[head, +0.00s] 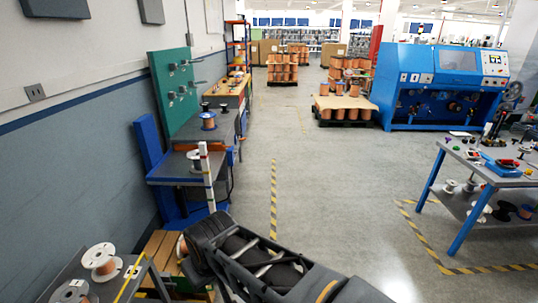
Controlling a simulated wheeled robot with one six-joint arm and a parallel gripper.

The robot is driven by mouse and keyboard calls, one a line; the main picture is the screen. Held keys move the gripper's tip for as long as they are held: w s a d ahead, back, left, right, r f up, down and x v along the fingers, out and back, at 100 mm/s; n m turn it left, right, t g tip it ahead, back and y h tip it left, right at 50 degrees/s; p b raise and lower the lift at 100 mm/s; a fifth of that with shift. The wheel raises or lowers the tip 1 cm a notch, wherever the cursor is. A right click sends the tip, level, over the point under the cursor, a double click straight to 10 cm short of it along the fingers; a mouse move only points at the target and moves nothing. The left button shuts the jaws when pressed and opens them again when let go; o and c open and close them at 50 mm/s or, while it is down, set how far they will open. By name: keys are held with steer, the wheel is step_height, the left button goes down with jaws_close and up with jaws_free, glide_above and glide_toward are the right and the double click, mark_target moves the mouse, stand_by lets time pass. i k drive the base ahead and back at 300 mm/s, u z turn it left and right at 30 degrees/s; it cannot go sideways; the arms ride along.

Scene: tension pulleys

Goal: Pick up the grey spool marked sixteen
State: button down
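I cannot read a sixteen on any spool. A pale spool with copper wire (101,262) is at the lower left by the dark cart. A greyer spool (70,292) is just below it, cut by the bottom edge. A small light grey spool (195,156) is on the blue-edged bench at the left. A black-flanged copper spool (208,120) stands behind it. My black arm crosses the bottom middle and partly hides a spool (182,246) on the wooden slats. No gripper fingers show.
The dark cart (62,272) is at the lower left. A blue-legged table (478,168) with small parts stands at the right. A blue machine (440,75) and a pallet of copper spools (345,104) stand behind. The middle floor is clear.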

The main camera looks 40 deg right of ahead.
mark_target(196, 168)
steer(key=z, duration=0.6)
steer(key=i, duration=0.5)
steer(key=z, duration=1)
steer(key=i, duration=2.55)
steer(key=u, duration=3.7)
